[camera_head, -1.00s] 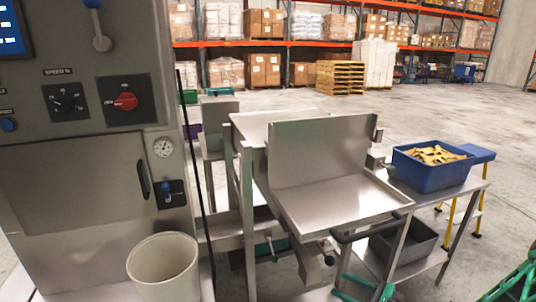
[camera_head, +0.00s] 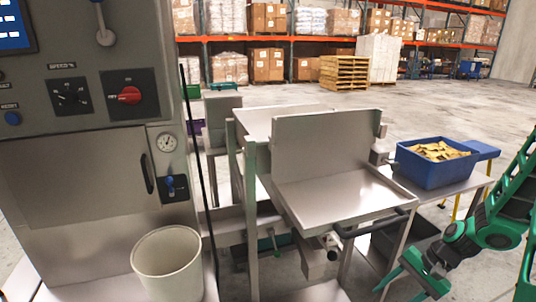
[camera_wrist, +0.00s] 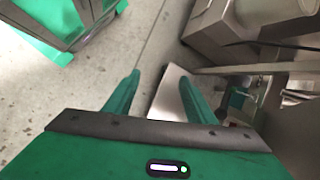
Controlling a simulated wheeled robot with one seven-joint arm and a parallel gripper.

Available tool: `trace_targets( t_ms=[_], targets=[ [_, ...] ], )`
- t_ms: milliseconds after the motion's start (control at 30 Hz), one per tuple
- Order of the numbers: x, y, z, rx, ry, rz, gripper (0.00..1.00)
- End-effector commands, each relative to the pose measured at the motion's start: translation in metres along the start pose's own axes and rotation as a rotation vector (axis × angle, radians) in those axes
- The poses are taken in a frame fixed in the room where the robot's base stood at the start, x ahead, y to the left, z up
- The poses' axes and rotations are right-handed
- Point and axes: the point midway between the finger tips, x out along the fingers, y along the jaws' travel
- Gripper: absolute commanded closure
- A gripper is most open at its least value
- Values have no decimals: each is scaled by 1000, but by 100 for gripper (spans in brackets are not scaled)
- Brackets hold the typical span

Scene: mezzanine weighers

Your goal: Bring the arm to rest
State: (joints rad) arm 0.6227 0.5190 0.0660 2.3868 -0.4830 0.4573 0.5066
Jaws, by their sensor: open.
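My gripper (camera_head: 405,285) is in the lower right of the head view, at the end of my green arm. It is beside the front right of the steel weigher table, in front of the side table's legs. In the wrist view my gripper (camera_wrist: 160,84) has its two green fingers spread apart with nothing between them. Concrete floor and part of a steel sheet show past the fingers. Whether the gripper touches the table frame cannot be told.
The steel weigher table (camera_head: 345,205) stands in the middle. A blue bin (camera_head: 432,176) of yellowish pieces is on the side table, with a grey bin (camera_head: 400,243) below. A beige bucket (camera_head: 168,266) stands before the control cabinet (camera_head: 85,170). Open floor lies behind.

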Motion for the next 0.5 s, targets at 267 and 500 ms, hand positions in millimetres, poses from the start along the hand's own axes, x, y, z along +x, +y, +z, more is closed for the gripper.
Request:
trace_targets(
  t_ms=[267, 500],
  targets=[
    [-72, 23, 25, -145, 124, 185, 50],
    [-131, 44, 57, -227, 208, 304, 50]
  ],
)
